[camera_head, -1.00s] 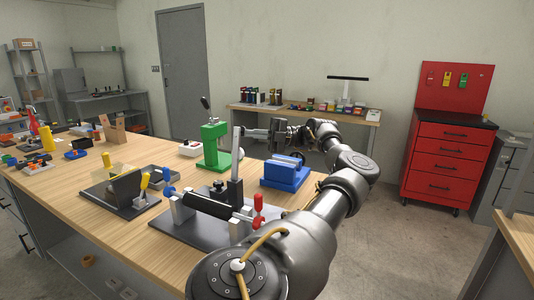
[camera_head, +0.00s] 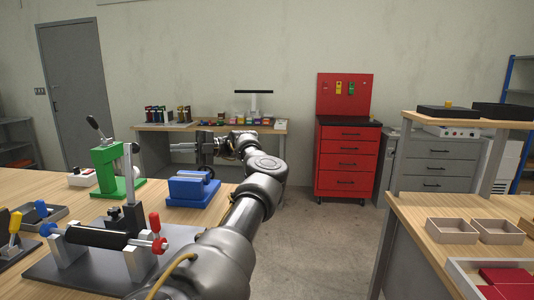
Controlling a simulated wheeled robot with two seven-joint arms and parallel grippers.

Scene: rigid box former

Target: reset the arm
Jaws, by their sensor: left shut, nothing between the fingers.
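My left arm reaches forward from the bottom middle of the head view. Its left gripper (camera_head: 180,147) is at the far end, past the workbench's far edge, pointing left. The fingers look small and closed, with nothing visible between them. The gripper is held in the air above and behind the blue vise (camera_head: 192,189), apart from it. My right gripper is not in view.
The wooden workbench (camera_head: 75,188) carries a green press (camera_head: 112,172) and a roller fixture (camera_head: 95,237). A red tool cabinet (camera_head: 346,160) stands at the back. A second table (camera_head: 425,225) with trays is at right. Floor between is clear.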

